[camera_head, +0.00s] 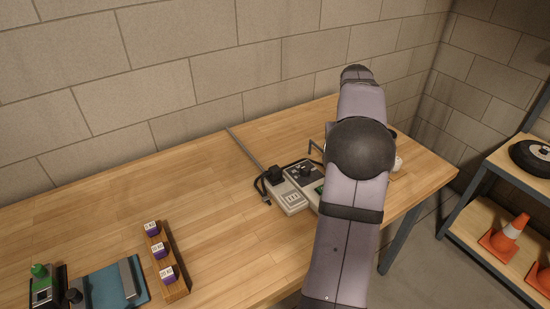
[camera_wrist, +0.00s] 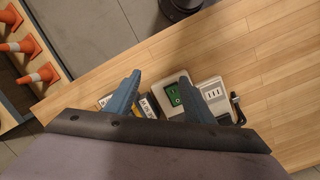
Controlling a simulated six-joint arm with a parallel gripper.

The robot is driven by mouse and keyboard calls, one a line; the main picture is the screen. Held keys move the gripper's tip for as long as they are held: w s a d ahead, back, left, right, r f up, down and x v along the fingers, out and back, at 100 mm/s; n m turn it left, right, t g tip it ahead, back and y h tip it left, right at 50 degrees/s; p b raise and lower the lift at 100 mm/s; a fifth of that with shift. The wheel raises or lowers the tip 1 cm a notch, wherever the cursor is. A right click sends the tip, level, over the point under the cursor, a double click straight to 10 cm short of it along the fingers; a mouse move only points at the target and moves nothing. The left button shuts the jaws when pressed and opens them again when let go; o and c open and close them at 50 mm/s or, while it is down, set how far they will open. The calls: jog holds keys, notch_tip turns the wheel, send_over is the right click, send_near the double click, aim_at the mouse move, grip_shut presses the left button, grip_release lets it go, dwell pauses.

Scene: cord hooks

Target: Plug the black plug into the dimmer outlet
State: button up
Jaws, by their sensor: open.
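A black plug (camera_head: 275,175) with a black cord sits at the back end of a pale outlet box (camera_head: 291,201) on the bench. I cannot tell how it is seated there. The box's slotted socket shows in the wrist view (camera_wrist: 212,94). Beside it is a dark-faced unit with a black knob (camera_head: 306,171), perhaps the dimmer. The arm hides the gripper in the head view.
A black cord or hook (camera_wrist: 237,108) lies beside the outlet box. A wooden rack of purple labelled blocks (camera_head: 167,262) and a blue tray (camera_head: 104,289) stand at the front left. The bench's left middle is clear. A shelf with orange cones (camera_head: 506,237) stands right.

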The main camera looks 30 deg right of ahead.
jog(key=w+a+m+p, duration=0.3)
jog(key=w+m+p, duration=0.3)
jog(key=w, duration=0.6)
jog(key=m+t+p, duration=0.2)
jog(key=m+p, duration=0.3)
jog(key=p, duration=0.2)
send_near(275, 169)
jog(key=shift+s+d+f, duration=0.15)
jog(key=shift+d+f, duration=0.2)
jog(key=shift+w+a+f, duration=0.2)
jog(key=shift+w+a, duration=0.1)
jog(key=shift+f, duration=0.2)
jog(key=shift+f+b, duration=2.8)
jog(key=shift+f, duration=1.55)
